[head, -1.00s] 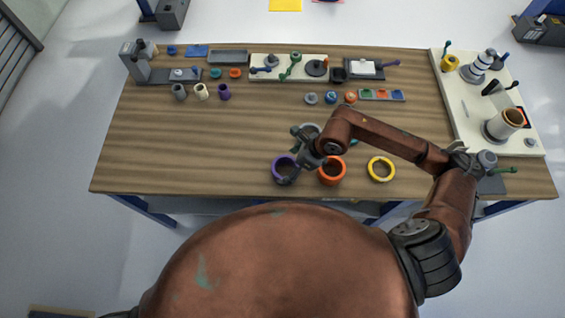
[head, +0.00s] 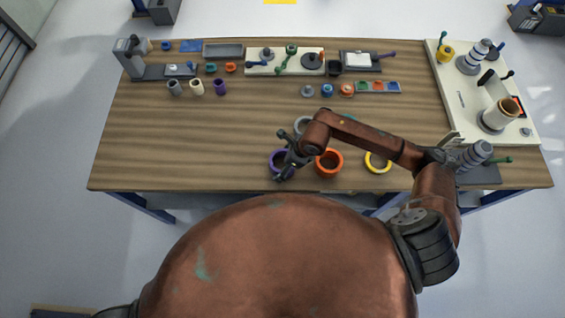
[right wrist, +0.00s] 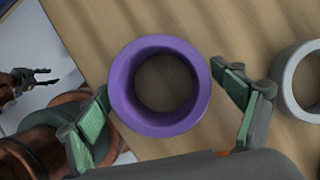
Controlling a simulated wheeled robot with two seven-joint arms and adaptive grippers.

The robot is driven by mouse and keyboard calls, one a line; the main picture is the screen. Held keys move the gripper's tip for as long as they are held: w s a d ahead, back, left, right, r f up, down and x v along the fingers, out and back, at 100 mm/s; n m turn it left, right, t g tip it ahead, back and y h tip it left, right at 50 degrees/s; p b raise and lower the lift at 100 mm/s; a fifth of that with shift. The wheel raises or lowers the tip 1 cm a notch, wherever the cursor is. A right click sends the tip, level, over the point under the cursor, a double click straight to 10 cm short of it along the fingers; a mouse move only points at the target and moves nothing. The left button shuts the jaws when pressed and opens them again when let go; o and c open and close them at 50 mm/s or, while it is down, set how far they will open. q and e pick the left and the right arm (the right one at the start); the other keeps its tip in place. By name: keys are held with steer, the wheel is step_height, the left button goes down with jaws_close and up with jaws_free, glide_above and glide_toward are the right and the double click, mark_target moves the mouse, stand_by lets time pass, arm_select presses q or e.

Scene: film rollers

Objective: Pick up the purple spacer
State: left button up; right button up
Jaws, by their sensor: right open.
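The purple spacer (head: 273,163) is a thick ring lying on the table near its front edge, partly covered by my right gripper (head: 285,158) in the head view. In the right wrist view the purple spacer (right wrist: 118,88) shows whole, with its hole facing the camera. My right gripper (right wrist: 168,97) is open and empty. Its green-padded fingers appear on either side of the ring; I cannot tell how high they are above the table. A dark two-pronged gripper, my left one (right wrist: 32,82), shows small at the left of the right wrist view, its prongs apart.
An orange ring (head: 329,170) stands close to the right of the spacer, with a yellow ring (head: 368,164) farther right. A grey ring (head: 300,122) lies behind, partly hidden by my arm. Small parts and fixtures line the back. The table's left middle is clear.

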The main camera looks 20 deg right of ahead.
steer(key=shift+c, duration=0.3)
steer(key=c, duration=1.3)
steer(key=shift+c, duration=0.2)
steer(key=shift+r, duration=0.15)
